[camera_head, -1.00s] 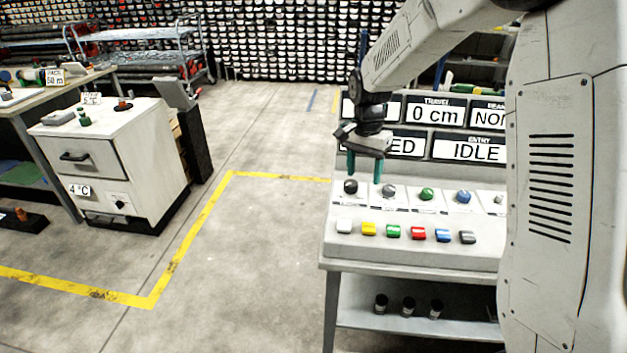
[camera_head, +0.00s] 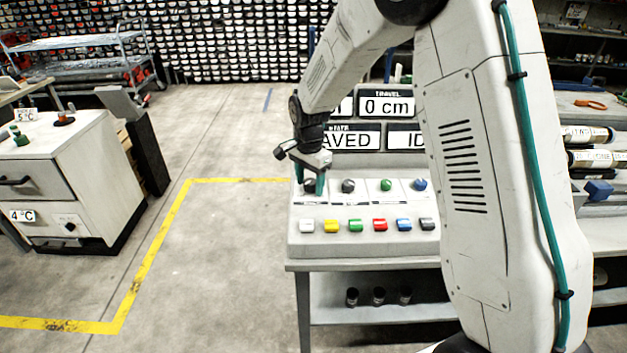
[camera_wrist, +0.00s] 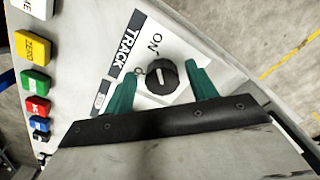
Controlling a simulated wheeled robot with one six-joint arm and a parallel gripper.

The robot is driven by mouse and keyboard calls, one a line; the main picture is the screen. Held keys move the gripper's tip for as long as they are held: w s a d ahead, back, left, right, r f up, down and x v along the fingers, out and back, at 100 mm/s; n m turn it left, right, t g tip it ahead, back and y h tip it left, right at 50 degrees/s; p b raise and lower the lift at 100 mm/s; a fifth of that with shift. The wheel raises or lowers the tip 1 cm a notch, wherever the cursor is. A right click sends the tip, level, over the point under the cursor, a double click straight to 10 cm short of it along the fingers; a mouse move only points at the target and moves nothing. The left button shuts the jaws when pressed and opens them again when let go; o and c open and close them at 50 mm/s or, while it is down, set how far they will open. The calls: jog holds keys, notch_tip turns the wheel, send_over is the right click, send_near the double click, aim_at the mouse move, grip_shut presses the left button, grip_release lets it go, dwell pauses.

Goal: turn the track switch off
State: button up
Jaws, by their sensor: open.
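The track switch is a black round knob (camera_wrist: 161,82) with a white pointer line, on a white plate (camera_wrist: 146,50) marked TRACK and ON in the wrist view. A second mark beside the knob is partly hidden. My gripper (camera_wrist: 158,85) is open, its two green fingers on either side of the knob. I cannot tell whether they touch it.
The console (camera_head: 300,250) carries other knobs, such as a green one (camera_head: 386,185), and a row of coloured buttons, including a red one (camera_head: 380,225). Display signs (camera_head: 387,105) stand behind. Open floor (camera_head: 220,240) lies left of the console.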

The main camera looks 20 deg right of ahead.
jog(key=c, duration=1)
jog(key=shift+o, duration=0.2)
jog(key=shift+d, duration=0.4)
jog(key=shift+s+a+f, duration=0.1)
jog(key=shift+a+f, duration=0.05)
jog(key=shift+a, duration=0.05)
jog(key=shift+c, duration=0.2)
jog(key=shift+s+a+n, duration=0.1)
jog(key=shift+a+n, duration=0.05)
jog(key=shift+n, duration=0.95)
jog(key=n, duration=1.1)
jog(key=shift+n, duration=2.3)
